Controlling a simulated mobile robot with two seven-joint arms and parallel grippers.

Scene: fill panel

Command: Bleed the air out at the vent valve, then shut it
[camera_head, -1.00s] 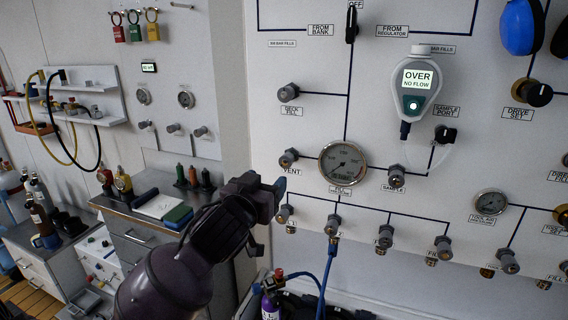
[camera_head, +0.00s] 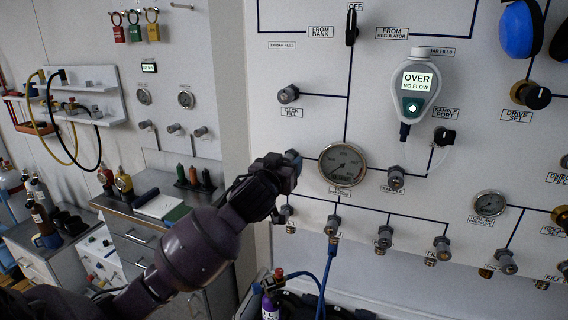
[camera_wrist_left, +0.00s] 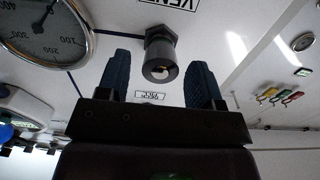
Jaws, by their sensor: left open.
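The vent valve (camera_wrist_left: 160,55) is a dark knob on a hex fitting under the VENT label (camera_wrist_left: 181,3) in the left wrist view. My left gripper (camera_wrist_left: 158,78) is open, with one blue finger on either side of the knob and visible gaps to it. The knob is not gripped. In the head view my left gripper (camera_head: 292,158) is at the panel and hides the vent valve and its label. The round pressure gauge (camera_head: 342,163) is just right of it and also shows in the left wrist view (camera_wrist_left: 45,30). My right gripper is out of view.
A handheld analyser (camera_head: 416,84) on the panel reads OVER, NO FLOW. The sample valve (camera_head: 396,178) is right of the gauge. Several fill valves line the panel below, with a blue hose (camera_head: 327,270) hanging from one. A bench (camera_head: 135,210) stands left.

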